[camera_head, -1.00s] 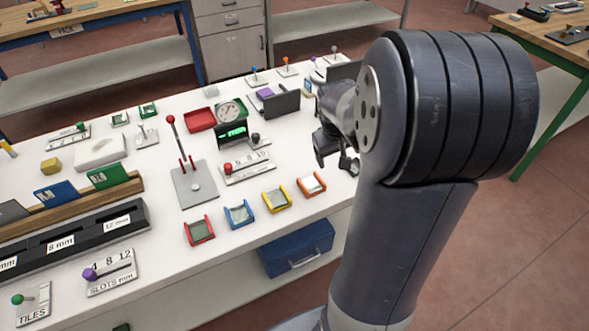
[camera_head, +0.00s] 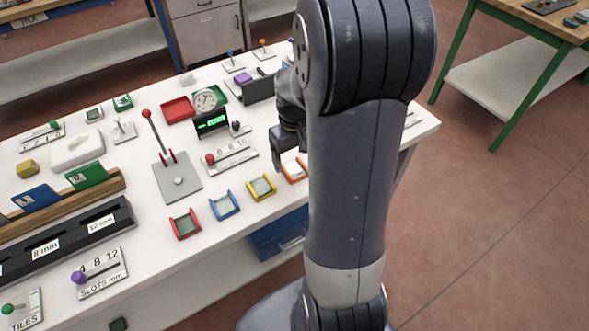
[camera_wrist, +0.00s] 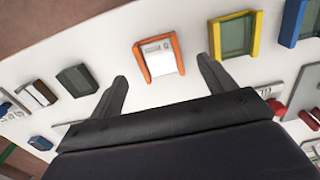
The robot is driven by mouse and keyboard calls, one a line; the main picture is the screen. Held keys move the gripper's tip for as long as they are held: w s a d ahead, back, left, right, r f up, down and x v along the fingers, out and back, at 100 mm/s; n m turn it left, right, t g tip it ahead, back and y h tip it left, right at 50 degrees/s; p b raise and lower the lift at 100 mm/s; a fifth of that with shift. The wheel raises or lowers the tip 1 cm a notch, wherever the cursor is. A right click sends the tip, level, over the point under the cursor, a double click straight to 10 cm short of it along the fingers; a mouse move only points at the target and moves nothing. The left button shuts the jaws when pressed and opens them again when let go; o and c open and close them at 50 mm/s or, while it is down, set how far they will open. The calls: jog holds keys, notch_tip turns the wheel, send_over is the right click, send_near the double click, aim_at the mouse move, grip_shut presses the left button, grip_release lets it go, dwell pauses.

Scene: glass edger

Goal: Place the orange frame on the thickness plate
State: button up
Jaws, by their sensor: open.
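The orange frame (camera_head: 294,170) lies on the white table near its front edge, partly hidden behind my arm in the head view. In the wrist view the orange frame (camera_wrist: 139,62) is open-sided, with a pale, printed surface inside. My gripper (camera_head: 287,150) is above the table close to the orange frame. In the wrist view my gripper (camera_wrist: 165,78) is open and empty, its fingertips apart on either side below the frame and not touching it. I cannot tell for sure which fixture is the thickness plate; a numbered slider plate (camera_head: 232,157) with a red knob lies left of my gripper.
Yellow (camera_head: 261,188), blue (camera_head: 224,205) and red (camera_head: 185,224) frames line the front edge. A lever press (camera_head: 178,182), a green-lit display (camera_head: 211,123), a dial gauge (camera_head: 206,98) and a red tray (camera_head: 179,110) stand behind. A blue box (camera_head: 272,243) is below.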

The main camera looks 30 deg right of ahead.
aim_at(295, 170)
jog(key=shift+f, duration=1.8)
jog(key=c, duration=1.2)
